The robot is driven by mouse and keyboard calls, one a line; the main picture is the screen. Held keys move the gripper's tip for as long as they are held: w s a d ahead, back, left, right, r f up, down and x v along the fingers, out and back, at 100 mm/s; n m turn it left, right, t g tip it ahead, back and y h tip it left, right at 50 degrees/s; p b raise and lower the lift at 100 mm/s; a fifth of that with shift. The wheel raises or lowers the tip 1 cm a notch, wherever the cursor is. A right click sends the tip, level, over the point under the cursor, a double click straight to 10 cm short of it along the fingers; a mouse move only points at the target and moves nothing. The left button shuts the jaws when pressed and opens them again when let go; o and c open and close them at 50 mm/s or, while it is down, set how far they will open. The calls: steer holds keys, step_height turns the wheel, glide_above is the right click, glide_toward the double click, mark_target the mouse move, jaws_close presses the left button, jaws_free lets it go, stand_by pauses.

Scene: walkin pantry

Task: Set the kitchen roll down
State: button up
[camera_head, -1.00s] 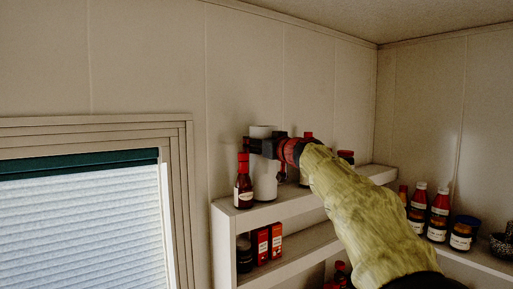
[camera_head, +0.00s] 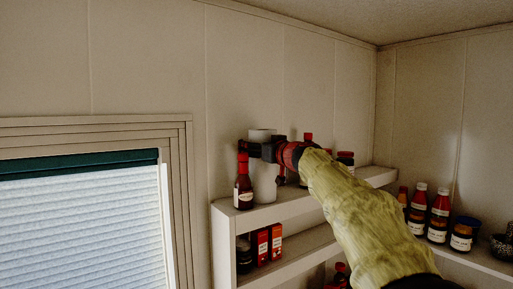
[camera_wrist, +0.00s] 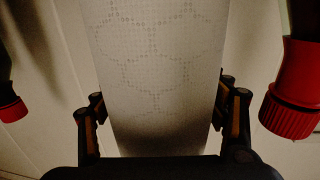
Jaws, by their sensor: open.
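The kitchen roll (camera_head: 264,182) is white with a dotted pattern and stands upright on the top shelf (camera_head: 290,208), behind a sauce bottle. My gripper (camera_head: 262,149) is around its upper part in the head view, fingers pointing left. In the wrist view the roll (camera_wrist: 155,70) stands between the two open fingers (camera_wrist: 160,118), with a narrow gap visible at the sides.
A red-capped sauce bottle (camera_head: 243,182) stands just left of the roll. Another red-capped bottle (camera_head: 308,139) and a dark jar (camera_head: 346,158) are to the right. Red boxes (camera_head: 262,246) sit on the shelf below. Several bottles stand on the right-hand shelf (camera_head: 478,258).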

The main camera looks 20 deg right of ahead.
steer(key=shift+r, duration=0.1)
steer(key=b, duration=0.2)
glide_above(263, 165)
steer(key=s+d, duration=0.2)
steer(key=s, duration=0.2)
steer(key=shift+w+d, duration=0.1)
steer(key=shift+d, duration=0.05)
